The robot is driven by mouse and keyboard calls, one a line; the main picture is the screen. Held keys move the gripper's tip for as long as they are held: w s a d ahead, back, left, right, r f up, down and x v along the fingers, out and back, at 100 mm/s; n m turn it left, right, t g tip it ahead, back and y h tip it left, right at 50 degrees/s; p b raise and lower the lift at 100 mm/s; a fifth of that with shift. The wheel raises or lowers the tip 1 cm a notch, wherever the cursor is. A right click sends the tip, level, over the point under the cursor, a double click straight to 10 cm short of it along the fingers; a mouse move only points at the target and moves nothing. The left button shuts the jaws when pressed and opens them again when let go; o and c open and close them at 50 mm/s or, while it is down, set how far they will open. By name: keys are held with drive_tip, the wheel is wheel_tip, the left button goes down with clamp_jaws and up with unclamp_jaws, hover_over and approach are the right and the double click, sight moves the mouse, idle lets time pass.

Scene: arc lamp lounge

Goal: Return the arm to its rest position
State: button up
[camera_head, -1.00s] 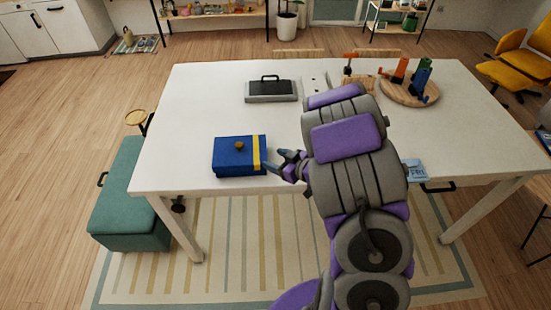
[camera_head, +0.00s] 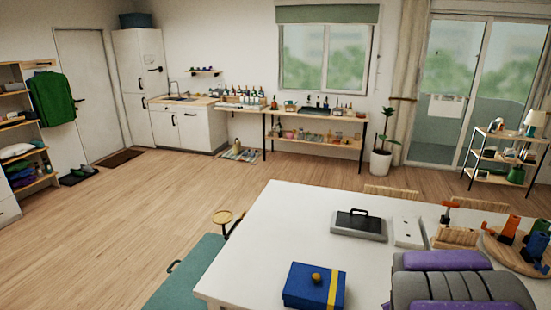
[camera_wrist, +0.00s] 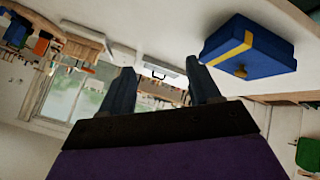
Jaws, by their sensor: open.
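My arm, purple and grey, shows at the bottom right of the head view, over the white table's near side. My gripper (camera_wrist: 160,92) shows in the wrist view with its two dark fingers apart and nothing between them. In the head view the gripper itself is out of sight. A blue box (camera_head: 314,287) with a yellow band and a round knob sits on the white table (camera_head: 270,235), left of my arm. The wrist view shows the blue box (camera_wrist: 262,62) to the right of the fingers, apart from them.
A grey case with a black handle (camera_head: 359,225) and a round wooden board (camera_head: 525,256) with coloured cups stand on the table. A green bench (camera_head: 190,275) stands at its left side. The wooden floor (camera_head: 130,210) to the left is open.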

drive_tip(key=s+a+r+m+g+y, duration=0.1)
drive_tip(key=s+a+g, duration=0.2)
drive_tip(key=s+a, duration=0.3)
drive_tip(key=s+a+r+g+y+b, duration=0.1)
drive_tip(key=s+a, duration=0.4)
drive_tip(key=s, duration=0.9)
drive_tip(key=s+a+r+m+g+y+b, duration=0.1)
drive_tip(key=s+a+r+g, duration=0.2)
drive_tip(key=s, duration=0.8)
drive_tip(key=a+g, duration=0.2)
drive_tip(key=a, duration=0.1)
drive_tip(key=shift+a+r+m+g, duration=0.2)
drive_tip(key=shift+a+m+g, duration=0.1)
drive_tip(key=shift+g, duration=0.1)
drive_tip(key=shift+s, duration=0.1)
